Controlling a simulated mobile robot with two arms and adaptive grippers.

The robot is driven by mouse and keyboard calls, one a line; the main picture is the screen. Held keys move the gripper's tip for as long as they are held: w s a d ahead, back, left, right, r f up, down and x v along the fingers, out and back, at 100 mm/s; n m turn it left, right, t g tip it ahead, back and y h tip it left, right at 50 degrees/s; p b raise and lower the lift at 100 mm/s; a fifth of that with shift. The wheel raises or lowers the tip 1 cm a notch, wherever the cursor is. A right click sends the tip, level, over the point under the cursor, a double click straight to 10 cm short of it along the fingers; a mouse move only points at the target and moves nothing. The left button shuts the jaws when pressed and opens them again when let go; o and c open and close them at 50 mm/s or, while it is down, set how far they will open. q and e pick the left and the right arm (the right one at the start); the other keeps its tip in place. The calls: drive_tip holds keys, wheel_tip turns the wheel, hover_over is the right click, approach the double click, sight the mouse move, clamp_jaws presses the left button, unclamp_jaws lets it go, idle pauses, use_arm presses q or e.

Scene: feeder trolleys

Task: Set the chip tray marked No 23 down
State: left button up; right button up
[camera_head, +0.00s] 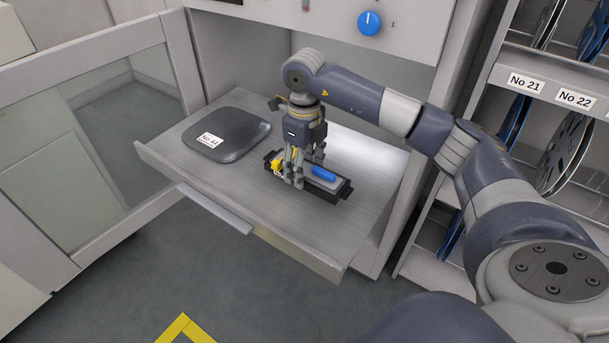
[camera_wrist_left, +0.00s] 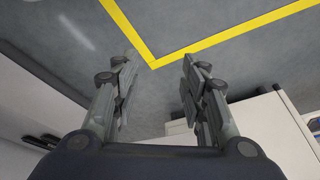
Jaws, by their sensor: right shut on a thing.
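The chip tray (camera_head: 341,191) is a small dark oblong tray at the middle of the pulled-out metal shelf in the head view. A blue piece (camera_head: 324,174) and a yellow piece (camera_head: 277,164) show on it. My right gripper (camera_head: 297,178) points down and is shut on the tray. The tray is at or very close to the shelf surface; I cannot tell whether it touches. Its label is mostly hidden and its number unreadable. My left gripper (camera_wrist_left: 158,68) is open and empty over the floor in the left wrist view.
The pulled-out shelf (camera_head: 255,212) has bare room in front of and right of the tray. A dark rounded pad marked No 44 (camera_head: 229,146) lies at its left. A rack (camera_head: 513,60) with reels marked No 21 and No 22 stands right. Yellow floor tape (camera_wrist_left: 215,39) lies below my left gripper.

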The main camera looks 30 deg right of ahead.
wheel_tip(320, 180, down, 3)
drive_tip(key=shift+r+b, duration=0.15)
drive_tip(key=shift+b, duration=0.15)
use_arm(q)
drive_tip(key=shift+w+d+t, duration=0.15)
drive_tip(key=shift+w+t, duration=0.1)
drive_tip(key=shift+w, duration=0.25)
drive_tip(key=shift+w+d+t, duration=0.15)
drive_tip(key=shift+w+t, duration=0.1)
drive_tip(key=shift+w, duration=0.25)
drive_tip(key=shift+w, duration=0.15)
use_arm(e)
drive_tip(key=shift+f, duration=0.2)
drive_tip(key=o, duration=1.2)
drive_tip(key=shift+f, duration=0.1)
drive_tip(key=shift+c, duration=0.2)
use_arm(q)
drive_tip(key=shift+w, duration=0.1)
